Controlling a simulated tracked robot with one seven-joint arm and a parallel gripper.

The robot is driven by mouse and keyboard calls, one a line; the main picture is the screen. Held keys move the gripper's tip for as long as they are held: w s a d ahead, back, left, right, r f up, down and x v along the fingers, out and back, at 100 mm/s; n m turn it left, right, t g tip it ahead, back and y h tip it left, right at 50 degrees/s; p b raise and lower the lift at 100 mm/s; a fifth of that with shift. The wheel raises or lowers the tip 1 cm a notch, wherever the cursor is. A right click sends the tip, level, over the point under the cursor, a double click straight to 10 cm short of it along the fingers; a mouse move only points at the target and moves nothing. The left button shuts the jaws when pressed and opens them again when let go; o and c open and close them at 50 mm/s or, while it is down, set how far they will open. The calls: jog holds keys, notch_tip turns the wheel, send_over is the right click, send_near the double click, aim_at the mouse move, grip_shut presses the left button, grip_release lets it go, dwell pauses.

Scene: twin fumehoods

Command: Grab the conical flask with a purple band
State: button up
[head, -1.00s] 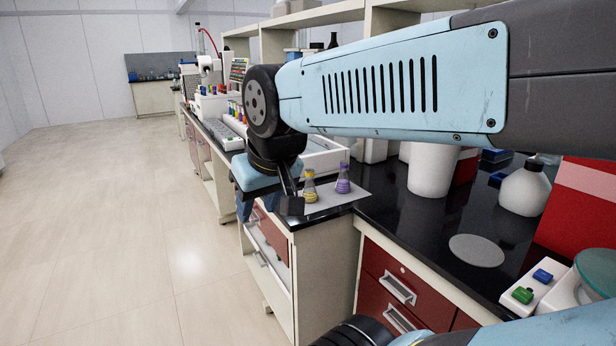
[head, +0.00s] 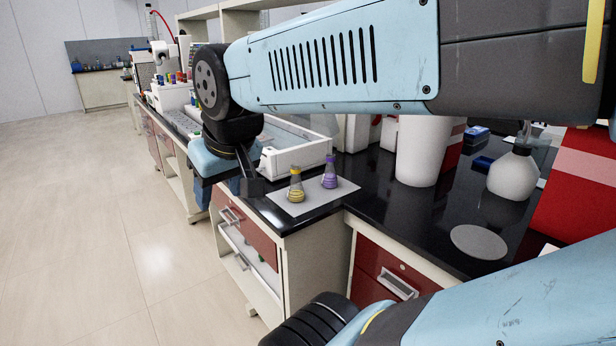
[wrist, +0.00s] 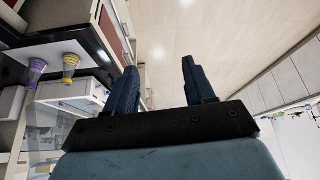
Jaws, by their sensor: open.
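The conical flask with a purple band (head: 329,174) stands upright on a pale mat (head: 312,200) on the black bench top. A similar flask with a yellow band (head: 296,186) stands to its left on the same mat. The purple flask also shows at the left of the wrist view (wrist: 36,70), with the yellow one (wrist: 70,66) beside it. My gripper shows in the wrist view (wrist: 160,82) with its two dark fingers apart and nothing between them. In the head view it hangs left of the flasks, past the bench edge, mostly hidden by my wrist.
A white open tray (head: 296,150) lies just behind the flasks. A white cylinder (head: 422,150) and a white bottle (head: 513,173) stand to the right. A grey disc (head: 479,242) lies on the bench. Open floor (head: 80,230) is on the left.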

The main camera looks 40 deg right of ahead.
jog(key=shift+o, duration=0.8)
jog(key=w+d+f+n+g+h, duration=0.1)
jog(key=w+d+n+g+h, duration=0.1)
jog(key=w+d, duration=0.4)
jog(key=d+n+h, duration=0.1)
jog(key=d, duration=0.2)
jog(key=shift+d+f+h, duration=0.2)
jog(key=shift+h, duration=0.1)
jog(key=n+g+h, duration=0.5)
jog(key=n+h, duration=0.5)
jog(key=n, duration=0.4)
send_near(334, 157)
jog(key=shift+w+x, duration=0.3)
jog(key=shift+x, duration=1.7)
jog(key=shift+w+x, duration=0.25)
jog(key=shift+x, duration=1.7)
jog(key=shift+w+x, duration=0.3)
jog(key=shift+x, duration=1.7)
jog(key=shift+f, duration=0.15)
grip_shut()
